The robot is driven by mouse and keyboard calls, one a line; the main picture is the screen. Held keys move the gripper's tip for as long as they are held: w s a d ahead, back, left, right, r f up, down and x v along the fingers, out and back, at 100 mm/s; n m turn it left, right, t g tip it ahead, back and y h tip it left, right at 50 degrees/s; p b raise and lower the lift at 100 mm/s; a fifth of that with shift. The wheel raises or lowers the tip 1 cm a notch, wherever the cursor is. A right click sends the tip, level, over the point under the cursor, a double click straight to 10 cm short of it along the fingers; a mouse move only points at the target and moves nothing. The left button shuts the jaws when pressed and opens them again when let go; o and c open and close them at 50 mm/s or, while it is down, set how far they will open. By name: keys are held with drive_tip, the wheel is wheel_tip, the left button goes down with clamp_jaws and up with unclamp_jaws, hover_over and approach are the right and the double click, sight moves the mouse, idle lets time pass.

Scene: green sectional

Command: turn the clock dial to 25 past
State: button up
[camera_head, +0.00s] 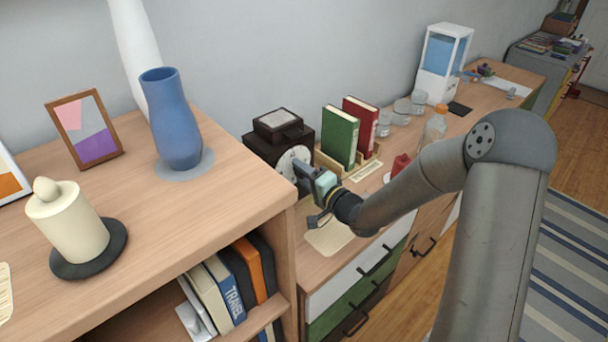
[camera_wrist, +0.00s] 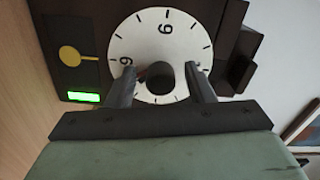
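The clock (camera_head: 264,150) is a dark brown box standing on the lower wooden cabinet, close to the taller shelf. Its white round dial (camera_wrist: 146,35) fills the upper middle of the wrist view, with black ticks and numerals. A black round knob (camera_wrist: 160,77) sits at the dial's centre. A small reddish mark shows just left of the knob, partly hidden; the dial's setting cannot be read. My gripper (camera_wrist: 160,72) is open at the dial, one finger on each side of the knob with visible gaps. In the head view my gripper (camera_head: 302,176) is against the clock's front.
A yellow disc (camera_wrist: 69,53) and a lit green display (camera_wrist: 83,97) are beside the dial. Green (camera_head: 340,136) and red (camera_head: 361,122) books stand in a wooden holder right of the clock. A blue vase (camera_head: 175,120) stands on the taller shelf at left. Glass jars (camera_head: 402,111) stand farther back.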

drive_tip(key=b+v, duration=0.1)
drive_tip(key=v, duration=1.6)
drive_tip(key=shift+d, duration=0.2)
drive_tip(key=shift+s, duration=0.1)
drive_tip(key=s+d+f+n+g+h, duration=0.35)
drive_tip(key=d+g+h, duration=0.35)
drive_tip(key=h, duration=0.5)
drive_tip(key=s+a+r+n+g, duration=0.1)
drive_tip(key=s+r+n+g, duration=0.1)
drive_tip(key=s, duration=0.7)
drive_tip(key=s+a+r+n+g, duration=0.2)
drive_tip(key=s+r+g, duration=0.1)
drive_tip(key=s, duration=0.5)
drive_tip(key=shift+s+r+g+p, duration=0.35)
drive_tip(key=shift+g+p, duration=0.05)
